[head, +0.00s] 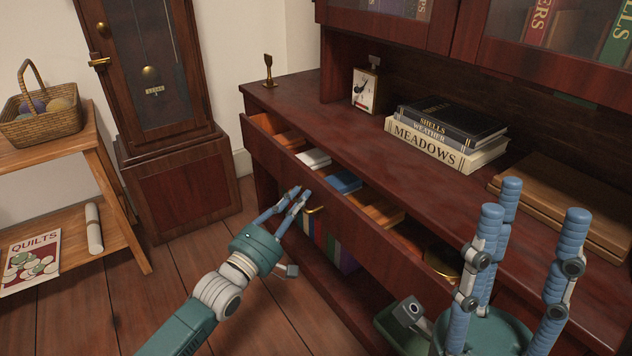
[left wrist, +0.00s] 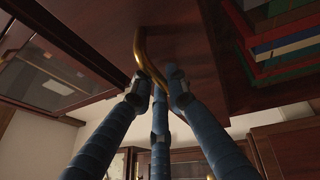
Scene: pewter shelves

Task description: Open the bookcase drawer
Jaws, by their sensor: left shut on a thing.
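The bookcase (head: 330,120) is dark red wood, and its wide drawer (head: 350,228) stands partly pulled out, with its inside showing. The drawer has a brass handle (head: 315,210), mostly hidden behind my fingers in the head view. The curved handle (left wrist: 147,58) shows clearly in the left wrist view, against the red drawer front (left wrist: 185,45). My left gripper (head: 298,198) is shut on this handle, and its fingertips (left wrist: 158,80) meet around the bar. My right gripper (head: 525,250) is open and empty, its fingers spread upward in front of the bookcase's right part.
The drawer holds a white item (head: 313,158), a blue item (head: 345,181) and orange items. A tall clock (head: 180,185) and a side table (head: 115,200) stand left. Floor (head: 100,305) is clear there.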

